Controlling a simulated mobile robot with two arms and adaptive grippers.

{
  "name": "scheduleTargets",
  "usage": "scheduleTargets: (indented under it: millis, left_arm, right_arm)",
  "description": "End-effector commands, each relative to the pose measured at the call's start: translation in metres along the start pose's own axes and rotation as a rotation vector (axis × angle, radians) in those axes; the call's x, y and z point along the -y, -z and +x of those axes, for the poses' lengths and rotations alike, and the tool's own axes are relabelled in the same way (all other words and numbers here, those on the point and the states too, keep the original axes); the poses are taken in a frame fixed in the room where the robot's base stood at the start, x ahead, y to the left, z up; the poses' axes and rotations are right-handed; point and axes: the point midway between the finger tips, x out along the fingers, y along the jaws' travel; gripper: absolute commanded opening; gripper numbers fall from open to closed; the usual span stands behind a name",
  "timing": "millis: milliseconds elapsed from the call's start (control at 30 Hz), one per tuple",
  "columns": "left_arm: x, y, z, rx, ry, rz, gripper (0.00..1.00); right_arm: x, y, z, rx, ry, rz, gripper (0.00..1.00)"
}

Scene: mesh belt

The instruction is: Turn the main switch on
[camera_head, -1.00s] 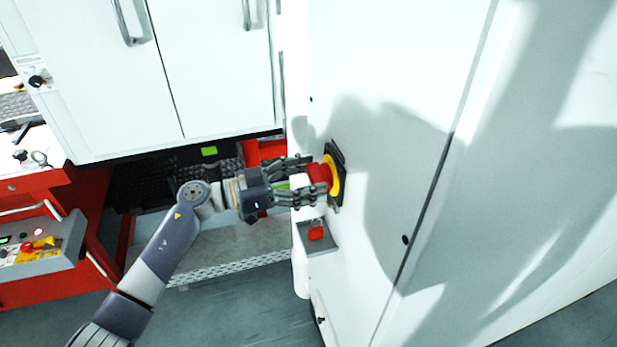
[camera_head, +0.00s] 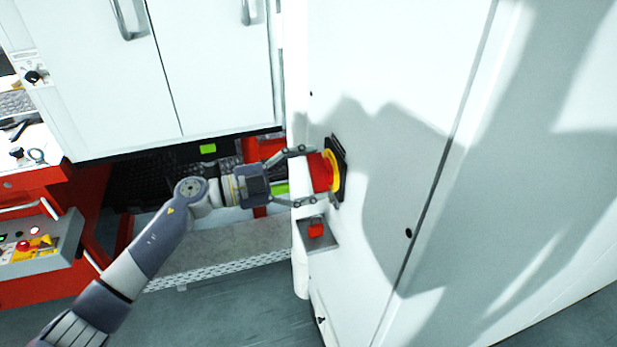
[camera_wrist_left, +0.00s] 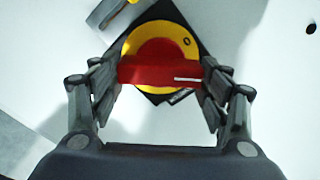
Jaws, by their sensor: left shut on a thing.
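The main switch is a red handle (camera_head: 320,172) on a round yellow plate (camera_head: 335,175) with a black backing, on the side of the white cabinet (camera_head: 390,60). My left gripper (camera_head: 313,176) is at the switch, one finger above the handle and one below. In the left wrist view the red handle (camera_wrist_left: 158,71) lies crosswise between the fingers (camera_wrist_left: 160,78), which are shut on its two ends. A white mark shows near its right end, and the yellow plate (camera_wrist_left: 160,33) is behind it. My right gripper is out of view.
A small grey holder with a red padlock-like piece (camera_head: 316,230) is just below the switch. White cupboards (camera_head: 200,60) stand behind my left arm. A control panel (camera_head: 40,240) is at the left. A metal ledge (camera_head: 215,250) lies below my arm.

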Motion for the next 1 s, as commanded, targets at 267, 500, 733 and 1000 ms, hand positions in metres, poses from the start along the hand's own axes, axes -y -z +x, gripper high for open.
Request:
scheduleTargets:
  millis: [267, 500, 733, 1000]
  left_arm:
    - [-0.003, -0.002, 0.0, -0.002, 0.0, 0.265, 0.46]
    - [-0.004, -0.002, 0.0, -0.002, 0.001, 0.485, 0.46]
    - [-0.005, -0.002, 0.0, -0.002, 0.001, 0.654, 0.46]
    - [-0.005, -0.002, 0.001, -0.002, 0.002, 0.774, 0.46]
  right_arm:
    - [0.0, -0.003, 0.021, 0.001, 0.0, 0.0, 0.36]
    - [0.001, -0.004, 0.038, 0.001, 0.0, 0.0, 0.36]
    - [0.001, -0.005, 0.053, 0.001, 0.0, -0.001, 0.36]
    - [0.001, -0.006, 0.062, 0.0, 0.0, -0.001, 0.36]
